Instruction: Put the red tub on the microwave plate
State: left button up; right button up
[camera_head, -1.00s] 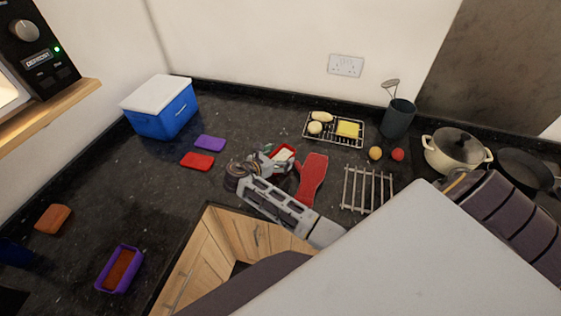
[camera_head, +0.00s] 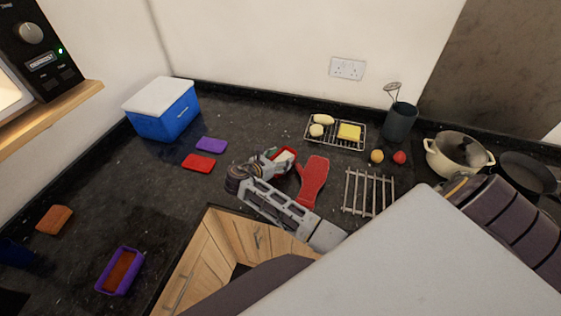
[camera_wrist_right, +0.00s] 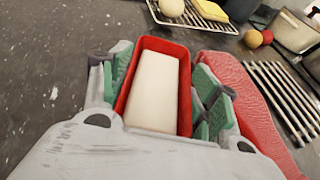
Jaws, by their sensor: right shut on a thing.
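The red tub (camera_head: 293,154) has white contents and sits between the fingers of my right gripper (camera_head: 275,160). In the right wrist view the green-padded fingers of the right gripper (camera_wrist_right: 163,92) press on both long sides of the red tub (camera_wrist_right: 177,42). I cannot tell whether the tub touches the counter. The microwave (camera_head: 42,62) is at the upper left, with its lit interior partly in view; its plate is not visible. My left gripper is not in view.
A red oven mitt (camera_head: 312,181) lies right beside the tub. A metal rack (camera_head: 368,192) is further right. Red (camera_head: 198,162) and purple (camera_head: 212,145) lids lie left of the gripper. A blue cool box (camera_head: 163,112) stands behind. A wooden shelf (camera_head: 60,107) carries the microwave.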

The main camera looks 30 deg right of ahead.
notch_tip(320, 180, up, 10)
jog(key=shift+b, duration=0.45)
dwell(0.8)
